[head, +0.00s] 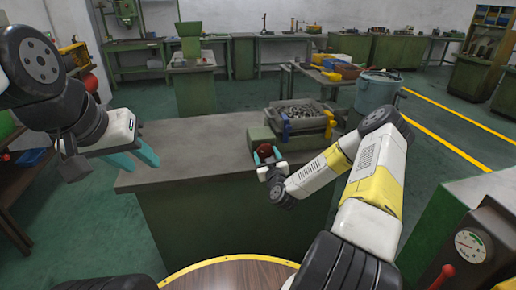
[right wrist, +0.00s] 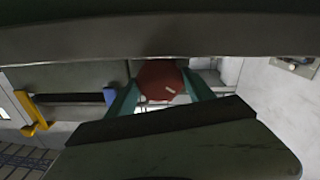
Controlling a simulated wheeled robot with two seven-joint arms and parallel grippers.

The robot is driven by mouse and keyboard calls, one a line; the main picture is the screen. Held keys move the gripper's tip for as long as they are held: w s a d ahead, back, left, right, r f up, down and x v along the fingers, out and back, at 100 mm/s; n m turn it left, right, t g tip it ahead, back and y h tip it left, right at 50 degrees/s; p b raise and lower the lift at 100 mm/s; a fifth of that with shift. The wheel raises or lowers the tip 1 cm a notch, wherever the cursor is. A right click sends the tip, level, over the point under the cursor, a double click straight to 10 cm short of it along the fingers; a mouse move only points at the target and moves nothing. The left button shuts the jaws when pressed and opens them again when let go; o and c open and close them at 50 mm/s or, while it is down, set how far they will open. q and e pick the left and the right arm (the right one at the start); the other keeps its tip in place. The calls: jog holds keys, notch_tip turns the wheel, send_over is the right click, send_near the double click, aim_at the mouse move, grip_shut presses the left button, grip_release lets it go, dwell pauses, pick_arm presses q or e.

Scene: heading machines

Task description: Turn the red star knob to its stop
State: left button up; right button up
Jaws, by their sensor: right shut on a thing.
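The red star knob (head: 264,149) sits on the front of a green block (head: 262,135) at the right end of the grey-topped bench. My right gripper (head: 267,155) has its two teal fingers on either side of the knob and is shut on it. My left gripper (head: 138,157) is open and empty, over the left end of the bench.
A grey bin (head: 275,123) of metal parts stands behind the block, with yellow and blue pieces (head: 330,124) beside it. The bench top (head: 195,140) is clear to the left. A green machine with a dial gauge (head: 470,245) and a red-tipped lever (head: 443,275) is at the right.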

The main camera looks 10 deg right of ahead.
jog(key=shift+m, duration=1.6)
jog(key=o, duration=1.4)
jog(key=shift+c, duration=0.2)
jog(key=s, duration=0.7)
jog(key=shift+s, duration=0.4)
jog(key=shift+d, duration=0.1)
